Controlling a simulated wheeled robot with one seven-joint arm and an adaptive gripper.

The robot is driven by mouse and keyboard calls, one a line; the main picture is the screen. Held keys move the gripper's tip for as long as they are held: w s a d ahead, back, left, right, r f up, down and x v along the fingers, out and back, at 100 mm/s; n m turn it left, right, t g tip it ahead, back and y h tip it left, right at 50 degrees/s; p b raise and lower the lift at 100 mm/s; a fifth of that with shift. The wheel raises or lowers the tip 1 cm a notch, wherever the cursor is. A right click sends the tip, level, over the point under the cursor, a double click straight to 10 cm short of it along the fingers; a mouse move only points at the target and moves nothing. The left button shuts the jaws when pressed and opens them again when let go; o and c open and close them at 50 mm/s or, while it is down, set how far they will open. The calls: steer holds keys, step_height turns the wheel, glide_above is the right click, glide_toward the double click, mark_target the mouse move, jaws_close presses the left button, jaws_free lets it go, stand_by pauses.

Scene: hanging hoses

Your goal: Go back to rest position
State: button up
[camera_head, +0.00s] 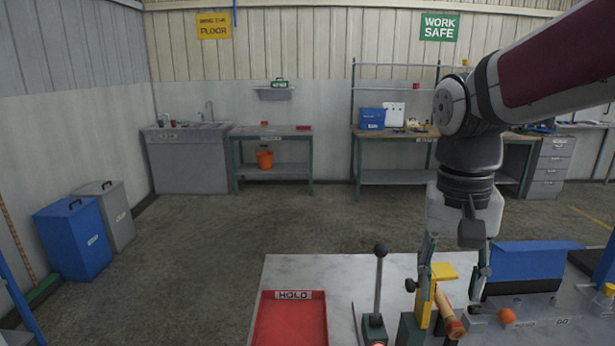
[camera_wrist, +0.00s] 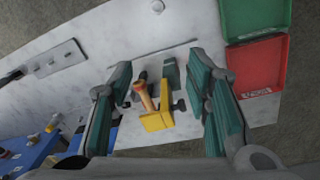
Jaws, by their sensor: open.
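My gripper (camera_head: 452,275) hangs from the arm at the right of the head view, fingers pointing down over the grey table (camera_head: 345,275). In the wrist view my gripper (camera_wrist: 165,112) has its two green fingers spread wide apart, with nothing held between them. Below and between the fingers is a yellow fixture (camera_head: 443,271) with a wooden-handled piece (camera_head: 449,318). Both also show in the wrist view, the yellow part (camera_wrist: 156,121) and the wooden handle (camera_wrist: 146,97). I cannot tell how far above them the fingertips are.
A lever with a dark knob (camera_head: 380,250) stands left of my gripper. A red HOLD tray (camera_head: 291,318) lies at the table's left; a green tray (camera_wrist: 256,18) shows beside it in the wrist view. A blue box (camera_head: 528,262) and orange ball (camera_head: 507,316) are at right. Floor behind is clear.

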steer(key=s+n+t, duration=0.4)
steer(key=s+t, duration=0.1)
steer(key=s, duration=0.6)
steer(key=shift+s+a+y, duration=0.25)
steer(key=shift+a+y, duration=0.1)
steer(key=shift+y, duration=0.05)
steer(key=shift+r, duration=0.15)
